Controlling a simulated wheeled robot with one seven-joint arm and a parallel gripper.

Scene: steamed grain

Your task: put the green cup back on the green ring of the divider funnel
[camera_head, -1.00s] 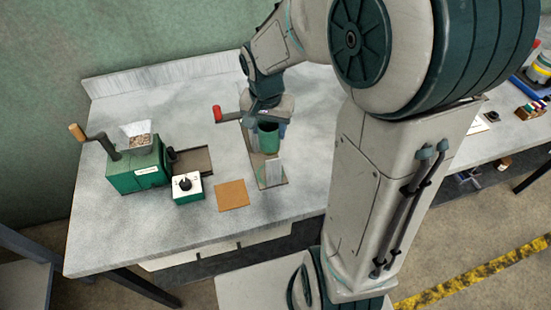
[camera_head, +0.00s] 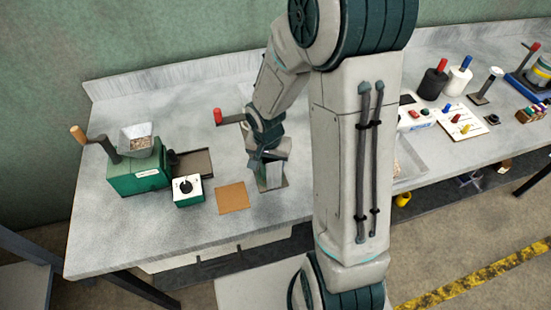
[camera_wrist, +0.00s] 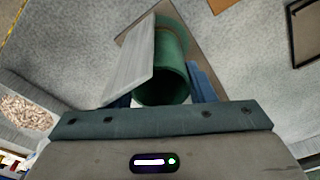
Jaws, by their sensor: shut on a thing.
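In the wrist view the green cup (camera_wrist: 176,70) is between the two blue fingers of my gripper (camera_wrist: 162,94), which is shut on it. A pale grey plate (camera_wrist: 137,62) covers the cup's left part. In the head view my gripper (camera_head: 267,154) is low over the brown base of a stand on the bench. A pale upright plate (camera_head: 271,181) shows just below it. The cup is hidden behind my arm there. I cannot make out the divider funnel or its green ring in either view.
A brown square (camera_head: 232,197) lies at front. A red-handled lever (camera_head: 218,116) stands behind.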

